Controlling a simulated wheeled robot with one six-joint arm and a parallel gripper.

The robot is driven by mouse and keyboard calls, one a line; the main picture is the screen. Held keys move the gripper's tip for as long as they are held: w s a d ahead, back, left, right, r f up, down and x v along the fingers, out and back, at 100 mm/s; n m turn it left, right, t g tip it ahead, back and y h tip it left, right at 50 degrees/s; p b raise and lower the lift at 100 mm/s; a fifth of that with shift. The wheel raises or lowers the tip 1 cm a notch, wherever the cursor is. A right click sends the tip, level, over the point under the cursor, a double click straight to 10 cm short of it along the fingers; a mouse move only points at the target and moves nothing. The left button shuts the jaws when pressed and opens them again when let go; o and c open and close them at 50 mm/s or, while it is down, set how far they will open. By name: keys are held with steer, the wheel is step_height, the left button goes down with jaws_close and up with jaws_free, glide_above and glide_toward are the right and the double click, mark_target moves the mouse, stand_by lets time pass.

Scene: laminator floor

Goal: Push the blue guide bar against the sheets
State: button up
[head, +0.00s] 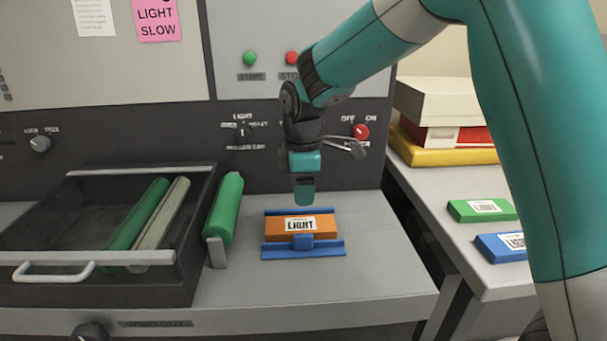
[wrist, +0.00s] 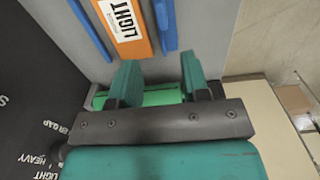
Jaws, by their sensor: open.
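The blue guide bar (head: 330,250) lies along the front of the orange sheets (head: 276,227), with a raised blue block at its middle. The sheets bear a "LIGHT" label. A second blue bar (head: 277,212) runs along their back side. In the wrist view, a narrow grey strip shows between the sheets (wrist: 138,44) and the guide bar (wrist: 166,30). The other blue bar (wrist: 90,27) lies close along the opposite side. My gripper (head: 304,203) is above the back part of the sheets, apart from the guide bar. Its fingers (wrist: 160,75) are open and empty.
A dark drawer (head: 190,215) with rolls inside stands at the left. A green roll (head: 225,205) lies between it and the sheets. The control panel (head: 270,175) rises behind. The worktop (head: 380,280) is clear at the right. Green (head: 480,210) and blue (head: 500,247) packs lie on the side table.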

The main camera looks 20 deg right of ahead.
steer(key=shift+r, duration=1.85)
